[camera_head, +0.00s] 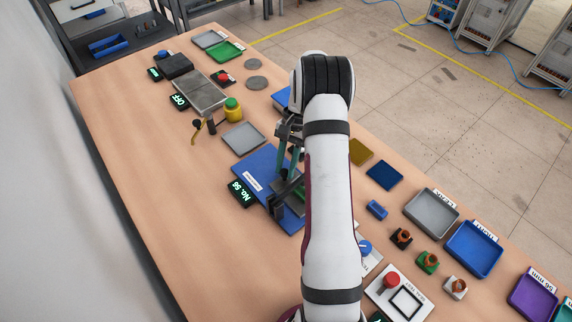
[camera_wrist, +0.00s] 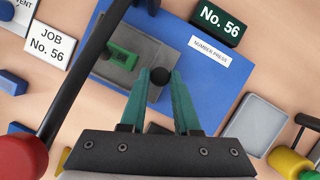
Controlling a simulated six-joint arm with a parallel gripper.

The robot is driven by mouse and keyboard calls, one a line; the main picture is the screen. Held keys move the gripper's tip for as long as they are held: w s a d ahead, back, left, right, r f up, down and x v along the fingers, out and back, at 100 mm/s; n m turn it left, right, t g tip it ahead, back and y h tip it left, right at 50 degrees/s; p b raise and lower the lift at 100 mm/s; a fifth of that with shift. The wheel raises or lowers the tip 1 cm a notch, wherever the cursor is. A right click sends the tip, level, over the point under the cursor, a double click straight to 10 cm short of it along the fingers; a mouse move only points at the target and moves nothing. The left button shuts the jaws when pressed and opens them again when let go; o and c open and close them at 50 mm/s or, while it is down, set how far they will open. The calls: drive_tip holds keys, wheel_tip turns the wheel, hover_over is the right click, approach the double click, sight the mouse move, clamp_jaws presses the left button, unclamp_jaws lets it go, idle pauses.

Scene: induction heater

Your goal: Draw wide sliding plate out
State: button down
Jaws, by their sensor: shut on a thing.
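The number press has a blue base (camera_head: 255,163), which also shows in the wrist view (camera_wrist: 215,75). On it lies the wide grey sliding plate (camera_wrist: 165,45), with a green block (camera_wrist: 122,60) marked 56 on it. A round black knob (camera_wrist: 160,76) is at the plate's edge. My gripper (camera_wrist: 162,78) has its teal fingers closed around this knob. In the head view my gripper (camera_head: 290,160) is low over the press, and my arm hides much of the plate.
A black lever (camera_wrist: 80,75) with a red ball (camera_wrist: 22,157) crosses the wrist view's left side. A number display (camera_head: 241,192) stands at the base's edge. An empty grey tray (camera_head: 243,138) lies beside the press. The table's left strip is clear.

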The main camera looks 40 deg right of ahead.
drive_tip(key=w, duration=1)
drive_tip(key=shift+d, duration=0.2)
drive_tip(key=shift+w+a, duration=0.15)
drive_tip(key=shift+w, duration=0.55)
drive_tip(key=c, duration=0.6)
unclamp_jaws()
drive_tip(key=shift+c, duration=0.2)
drive_tip(key=shift+r, duration=0.1)
drive_tip(key=s+d+r, duration=0.6)
drive_tip(key=s+r, duration=0.3)
drive_tip(key=r, duration=0.2)
drive_tip(key=shift+s+d, duration=0.15)
drive_tip(key=shift+s, duration=0.2)
